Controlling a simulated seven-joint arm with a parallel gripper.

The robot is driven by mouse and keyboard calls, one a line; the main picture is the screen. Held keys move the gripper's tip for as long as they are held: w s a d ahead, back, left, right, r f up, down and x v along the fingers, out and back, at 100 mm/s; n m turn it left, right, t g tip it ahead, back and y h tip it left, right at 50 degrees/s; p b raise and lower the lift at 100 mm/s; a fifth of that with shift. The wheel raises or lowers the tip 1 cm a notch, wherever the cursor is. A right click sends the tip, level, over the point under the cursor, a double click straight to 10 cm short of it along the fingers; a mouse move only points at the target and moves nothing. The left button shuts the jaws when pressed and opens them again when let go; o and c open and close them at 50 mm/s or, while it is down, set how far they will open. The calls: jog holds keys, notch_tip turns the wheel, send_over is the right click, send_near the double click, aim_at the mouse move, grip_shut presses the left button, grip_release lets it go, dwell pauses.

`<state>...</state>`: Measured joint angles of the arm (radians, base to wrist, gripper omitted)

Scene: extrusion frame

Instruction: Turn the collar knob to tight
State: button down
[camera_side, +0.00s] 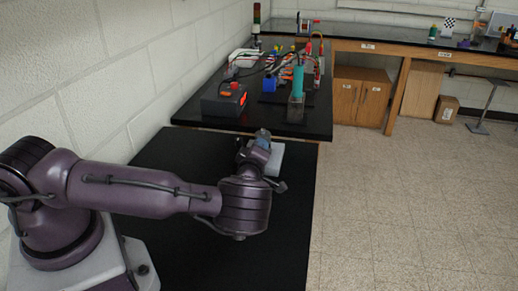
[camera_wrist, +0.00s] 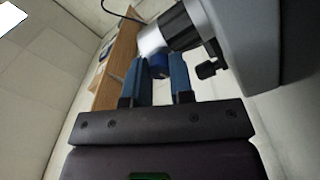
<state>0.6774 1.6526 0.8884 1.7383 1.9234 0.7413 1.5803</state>
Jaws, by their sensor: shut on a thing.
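In the wrist view my gripper (camera_wrist: 160,72) has its two blue fingers on either side of a small dark blue knob (camera_wrist: 158,62) and is shut on it. The knob sits at the end of a silver cylinder (camera_wrist: 152,40), which joins a black ringed collar (camera_wrist: 179,27) on a grey body (camera_wrist: 260,40). The fingers hide part of the knob, and I see no mark for its turn angle. In the side view my gripper (camera_side: 262,137) is beside a light grey block (camera_side: 277,158) on the black table; the knob is hidden there.
A black thumbscrew (camera_wrist: 209,67) sticks out of the body close to the right finger. In the side view, a farther black bench (camera_side: 300,125) carries a dark box (camera_side: 224,103), a teal cylinder (camera_side: 298,80) and cables. The near black table (camera_side: 270,245) is clear at the front.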

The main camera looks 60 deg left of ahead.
dwell(0.4)
jog(key=c, duration=1)
grip_release()
jog(key=v, duration=1.3)
jog(key=shift+r, duration=0.1)
